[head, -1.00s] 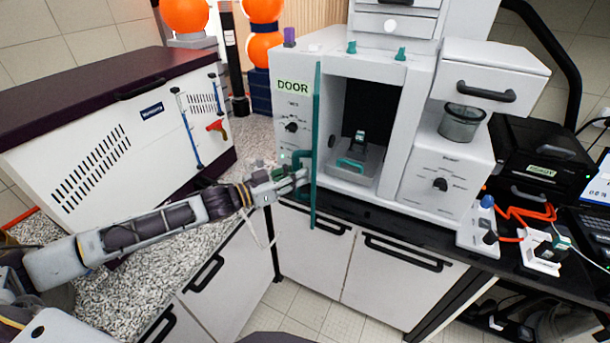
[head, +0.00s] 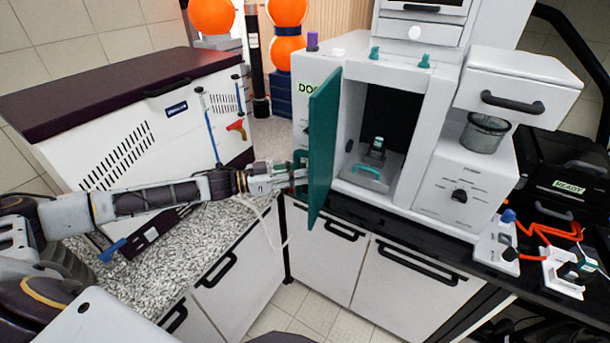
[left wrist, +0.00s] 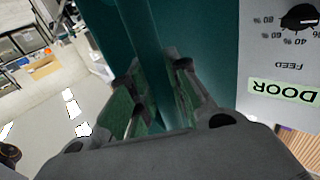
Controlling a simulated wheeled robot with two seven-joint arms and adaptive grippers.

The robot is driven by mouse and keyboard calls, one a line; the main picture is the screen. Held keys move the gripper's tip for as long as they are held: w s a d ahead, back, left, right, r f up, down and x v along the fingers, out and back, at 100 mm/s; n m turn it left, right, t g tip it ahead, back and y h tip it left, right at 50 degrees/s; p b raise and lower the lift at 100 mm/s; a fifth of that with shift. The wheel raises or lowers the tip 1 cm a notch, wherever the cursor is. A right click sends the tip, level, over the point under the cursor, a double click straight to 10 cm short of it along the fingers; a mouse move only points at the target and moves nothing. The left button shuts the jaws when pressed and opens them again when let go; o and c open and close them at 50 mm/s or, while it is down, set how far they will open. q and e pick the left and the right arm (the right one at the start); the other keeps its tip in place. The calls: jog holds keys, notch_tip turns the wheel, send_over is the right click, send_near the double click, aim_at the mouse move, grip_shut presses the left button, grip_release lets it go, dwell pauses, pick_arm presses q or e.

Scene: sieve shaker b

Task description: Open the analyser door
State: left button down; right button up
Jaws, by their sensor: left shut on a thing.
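The analyser (head: 432,142) is a white cabinet on the dark bench. Its teal door (head: 322,148) stands swung open on the left side of the chamber, its flat face turned partly toward the head camera. My left gripper (head: 301,172) is shut on the teal door handle at the door's left side, and its fingers partly hide it. In the left wrist view the fingers (left wrist: 160,95) close around the teal handle, with the door (left wrist: 206,40) behind. The open chamber shows a tray with a teal handle (head: 369,174) inside. My right gripper is not in view.
A white chest with a dark lid (head: 140,110) stands at the left. A speckled grey worktop (head: 190,245) lies below my left arm. A glass cup (head: 484,132) sits on the analyser's right part. Small devices with orange cables (head: 545,232) stand at the right.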

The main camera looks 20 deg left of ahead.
pick_arm(q)
jog(key=shift+w+a+g, duration=0.1)
jog(key=shift+a+g, duration=0.3)
jog(key=shift+a, duration=0.15)
jog(key=shift+m, duration=0.3)
jog(key=c, duration=1.3)
grip_release()
jog(key=shift+a, duration=0.1)
jog(key=shift+f+v, duration=0.2)
jog(key=shift+v, duration=5.8)
jog(key=shift+w, duration=0.1)
